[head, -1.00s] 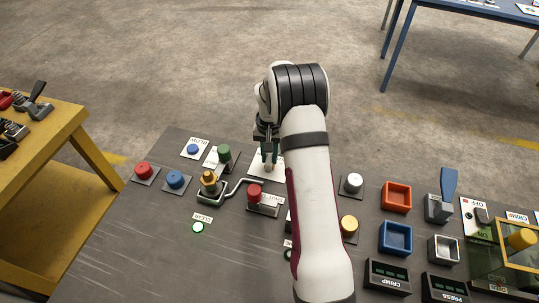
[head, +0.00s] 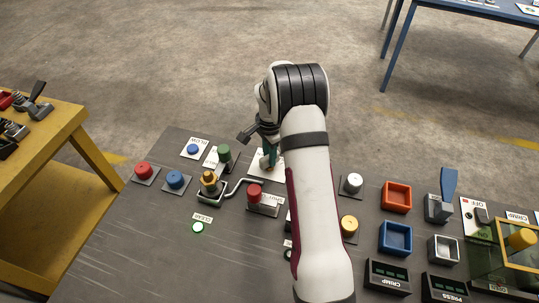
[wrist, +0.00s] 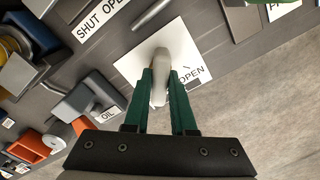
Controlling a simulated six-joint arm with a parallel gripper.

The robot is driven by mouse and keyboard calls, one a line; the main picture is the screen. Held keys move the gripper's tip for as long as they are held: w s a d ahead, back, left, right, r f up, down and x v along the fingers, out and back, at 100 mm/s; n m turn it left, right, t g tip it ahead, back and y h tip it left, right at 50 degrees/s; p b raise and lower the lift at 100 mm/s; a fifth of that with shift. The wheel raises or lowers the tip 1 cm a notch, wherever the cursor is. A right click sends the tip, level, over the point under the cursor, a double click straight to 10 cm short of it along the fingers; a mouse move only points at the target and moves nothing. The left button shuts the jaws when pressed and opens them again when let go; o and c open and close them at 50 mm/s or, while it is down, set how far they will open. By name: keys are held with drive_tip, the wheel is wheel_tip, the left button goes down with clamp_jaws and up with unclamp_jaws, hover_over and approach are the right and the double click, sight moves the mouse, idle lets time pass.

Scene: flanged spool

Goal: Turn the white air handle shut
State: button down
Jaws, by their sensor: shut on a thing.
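The white air handle (wrist: 158,85) shows in the wrist view, standing on a white square plate (wrist: 185,47) with an OPEN label at its right. My gripper (wrist: 160,78) has its two green fingers around the handle, one on each side, and is shut on it. In the head view my gripper (head: 270,157) is low over the same white plate (head: 257,170), partly hidden by my own arm. The handle's full direction and any SHUT mark on this plate are hard to make out.
A grey lever labelled OIL (wrist: 95,92) is left of my fingers in the wrist view. Orange (head: 396,197) and blue (head: 395,238) trays sit further right.

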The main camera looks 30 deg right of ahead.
drive_tip(key=shift+m, duration=0.7)
drive_tip(key=c, duration=0.7)
unclamp_jaws()
drive_tip(key=shift+c, duration=0.2)
wheel_tip(320, 180, up, 16)
drive_tip(key=shift+f, duration=0.1)
